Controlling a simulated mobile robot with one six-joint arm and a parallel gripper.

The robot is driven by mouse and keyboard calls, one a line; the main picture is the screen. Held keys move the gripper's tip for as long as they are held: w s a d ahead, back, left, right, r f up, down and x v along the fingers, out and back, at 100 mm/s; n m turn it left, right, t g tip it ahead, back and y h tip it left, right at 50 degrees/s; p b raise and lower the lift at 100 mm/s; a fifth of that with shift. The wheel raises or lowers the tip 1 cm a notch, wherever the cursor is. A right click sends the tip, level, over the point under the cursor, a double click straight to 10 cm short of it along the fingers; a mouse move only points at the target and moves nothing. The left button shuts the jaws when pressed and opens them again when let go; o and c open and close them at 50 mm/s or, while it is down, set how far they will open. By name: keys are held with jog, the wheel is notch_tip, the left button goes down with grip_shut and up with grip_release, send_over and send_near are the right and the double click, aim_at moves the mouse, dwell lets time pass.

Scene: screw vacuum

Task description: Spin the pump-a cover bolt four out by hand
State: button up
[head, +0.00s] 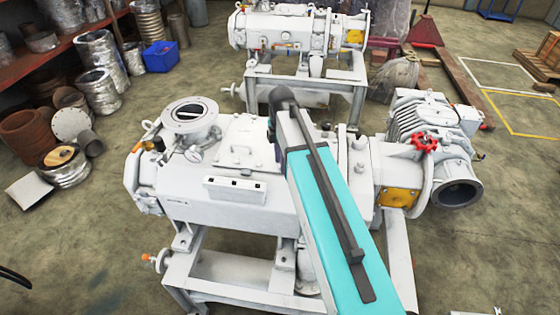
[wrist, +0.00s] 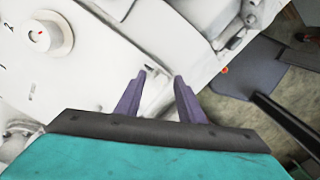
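The white pump (head: 230,205) lies across the middle of the head view on a white frame. My arm hides the top to the right of this cover. I cannot pick out the fourth cover bolt in either view. In the wrist view, my gripper (wrist: 160,76) has two purple fingers, apart with nothing between them. White pump surface (wrist: 105,70) lies beyond the fingertips; I cannot tell whether they touch it.
A round flanged port (head: 190,115) rises at the pump's left end. A motor with a red handwheel (head: 425,143) is on the right. A second pump (head: 300,35) stands behind on its own stand. Shelves and metal cylinders (head: 100,90) fill the left. Floor between the pumps is partly clear.

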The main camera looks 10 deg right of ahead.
notch_tip(320, 180, up, 14)
jog(key=b, duration=0.3)
jog(key=shift+f, duration=0.25)
dwell(0.5)
dwell(0.4)
